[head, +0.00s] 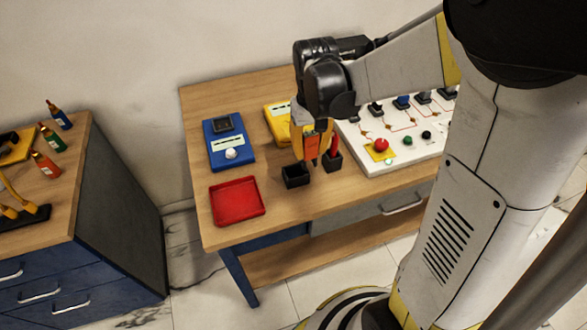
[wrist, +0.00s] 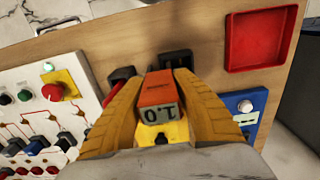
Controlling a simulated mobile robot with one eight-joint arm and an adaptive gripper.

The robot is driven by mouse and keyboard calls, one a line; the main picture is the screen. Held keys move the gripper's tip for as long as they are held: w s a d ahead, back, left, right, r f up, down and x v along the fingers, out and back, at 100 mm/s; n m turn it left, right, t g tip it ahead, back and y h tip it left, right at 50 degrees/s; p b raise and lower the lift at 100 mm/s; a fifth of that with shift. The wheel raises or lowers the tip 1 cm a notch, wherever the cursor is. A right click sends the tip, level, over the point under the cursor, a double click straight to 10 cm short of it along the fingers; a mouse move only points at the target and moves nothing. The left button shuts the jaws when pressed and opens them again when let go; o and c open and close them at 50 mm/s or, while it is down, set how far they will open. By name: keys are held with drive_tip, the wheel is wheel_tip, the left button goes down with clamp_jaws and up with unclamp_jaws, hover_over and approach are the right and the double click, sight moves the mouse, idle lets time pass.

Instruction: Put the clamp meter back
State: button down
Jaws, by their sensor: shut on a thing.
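The clamp meter is orange with a grey display reading 1.0; it shows in the wrist view (wrist: 157,92) between the yellow fingers of my gripper (wrist: 158,78). In the head view the orange meter (head: 311,143) hangs below my gripper (head: 312,128), which is shut on it. It is above the table near two small black holders. The left holder (head: 296,177) looks empty and lies just below and left of the meter. It shows beyond the meter in the wrist view (wrist: 176,59). I cannot tell the meter's exact height above it.
The right black holder (head: 333,164) has a red-handled item (head: 335,145) in it. A red tray (head: 237,201), a blue meter (head: 229,142) and a yellow device (head: 277,123) are to the left. A white switch panel (head: 375,158) is to the right.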

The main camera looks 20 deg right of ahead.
sight(296, 165)
drive_tip(key=shift+w+a+f+b, duration=0.15)
drive_tip(key=shift+a+f+b, duration=0.35)
drive_tip(key=shift+f, duration=0.5)
drive_tip(key=shift+w+a+f+b, duration=0.2)
drive_tip(key=shift+a+f+b, duration=0.15)
drive_tip(key=shift+a+f, duration=0.45)
drive_tip(key=shift+w+a+f+b, duration=0.15)
drive_tip(key=shift+a+f+b, duration=0.25)
drive_tip(key=shift+f, duration=0.8)
drive_tip(key=shift+f, duration=0.15)
drive_tip(key=c, duration=1.1)
unclamp_jaws()
drive_tip(key=shift+o, duration=0.2)
